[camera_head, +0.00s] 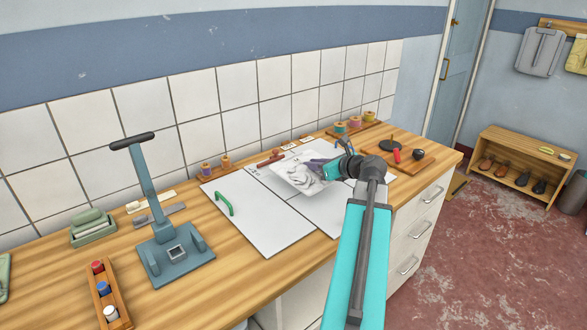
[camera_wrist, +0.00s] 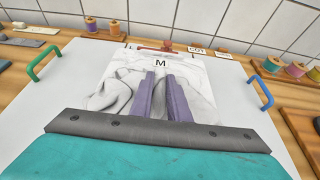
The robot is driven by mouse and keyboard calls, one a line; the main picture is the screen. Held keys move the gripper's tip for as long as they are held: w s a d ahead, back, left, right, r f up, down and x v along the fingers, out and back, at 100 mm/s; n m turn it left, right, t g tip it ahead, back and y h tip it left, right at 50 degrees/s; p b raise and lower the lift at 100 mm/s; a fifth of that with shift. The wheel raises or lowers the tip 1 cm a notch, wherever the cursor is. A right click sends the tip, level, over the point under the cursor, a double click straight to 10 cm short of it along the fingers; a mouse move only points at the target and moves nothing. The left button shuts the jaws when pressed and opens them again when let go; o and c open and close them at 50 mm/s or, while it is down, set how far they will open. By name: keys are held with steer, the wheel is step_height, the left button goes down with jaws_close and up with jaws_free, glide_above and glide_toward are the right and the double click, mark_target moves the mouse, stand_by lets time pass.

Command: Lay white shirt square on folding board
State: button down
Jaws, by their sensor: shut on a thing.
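The white shirt (camera_head: 290,180) is a thin pale cloth over the folding board. It bears an "M" mark near its far edge in the wrist view (camera_wrist: 200,72), with rumpled folds around my fingers. My gripper (camera_wrist: 160,76) has purple fingers, nearly together, shut on the shirt's middle. The folding board (camera_head: 250,215) is light grey with panel seams. It has a green handle (camera_head: 224,203) at the left and a blue handle (camera_wrist: 262,92) at the right. My arm hides part of the board and the shirt's right side in the head view. I cannot tell whether the shirt touches the board.
A blue-grey lever press (camera_head: 175,250) stands left of the board. Thread spools (camera_head: 340,128) stand along the tiled wall behind. A wooden board with a dark round item (camera_head: 418,154) lies at the right.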

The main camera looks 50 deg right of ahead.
mark_target(299, 164)
steer(key=x, duration=0.7)
steer(key=shift+f+p, duration=0.3)
steer(key=shift+p, duration=0.05)
steer(key=shift+w+d+f, duration=0.1)
steer(key=shift+w+f, duration=0.1)
steer(key=shift+w, duration=0.35)
steer(key=shift+w+d+f+p, duration=0.1)
steer(key=shift+w+f+p, duration=0.1)
steer(key=shift+w+f, duration=0.5)
steer(key=shift+w+d+f+p, duration=0.1)
steer(key=shift+w+f+p, duration=0.1)
steer(key=shift+w+f, duration=0.45)
steer(key=shift+w+r, duration=0.1)
steer(key=shift+w, duration=0.05)
steer(key=c, duration=1.7)
jaws_free()
